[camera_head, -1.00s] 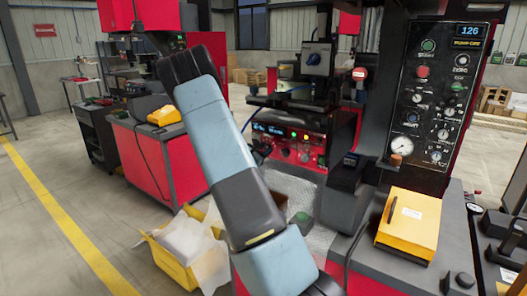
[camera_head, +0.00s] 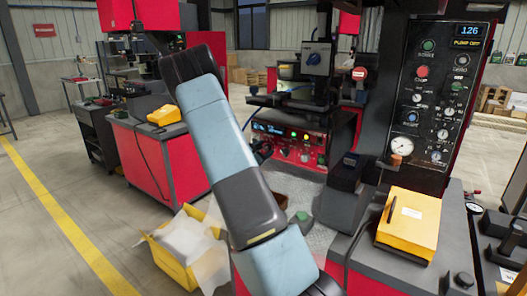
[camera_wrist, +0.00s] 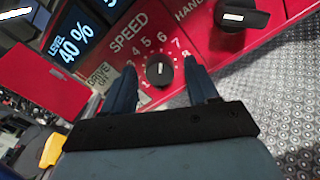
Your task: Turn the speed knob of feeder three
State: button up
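The speed knob (camera_wrist: 160,71) is a black round knob with a white pointer line on a red panel, seen in the wrist view. The pointer line stands near vertical in the picture. My gripper (camera_wrist: 160,66) is open, with one finger on each side of the knob. Gaps show between knob and fingers; I cannot tell the depth. In the head view a red control panel (camera_head: 316,157) stands behind my arm, which hides my gripper. No feeder number is readable.
A second black knob (camera_wrist: 243,14) sits up and right of the dial. A blue-lit display (camera_wrist: 70,38) reads LEVEL 40 %. A patterned metal surface (camera_wrist: 280,85) lies at the right. In the head view a yellow case (camera_head: 410,222) stands on the right bench.

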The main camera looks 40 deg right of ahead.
jog(key=v, duration=1.4)
jog(key=shift+d, duration=0.1)
dwell(0.3)
jog(key=s+a+r+m+g+y, duration=0.25)
jog(key=s+r+m, duration=0.25)
jog(key=s, duration=0.4)
jog(key=s+a+r+m+g+y, duration=0.2)
jog(key=s+r+m+g+y, duration=0.3)
jog(key=s, duration=0.4)
jog(key=s+a+r+m+t+y, duration=0.3)
jog(key=s+a+r+y, duration=0.1)
jog(key=s+a, duration=0.4)
jog(key=s+a+r+m+t+y, duration=0.2)
jog(key=s+a+r+t+y, duration=0.2)
jog(key=s+a, duration=0.4)
jog(key=a+r+y, duration=0.1)
jog(key=a, duration=0.3)
jog(key=shift+s+a+r+m, duration=0.2)
jog(key=shift+s+a+m, duration=0.05)
jog(key=shift+s+m, duration=0.15)
jog(key=shift+y, duration=0.25)
dwell(1.8)
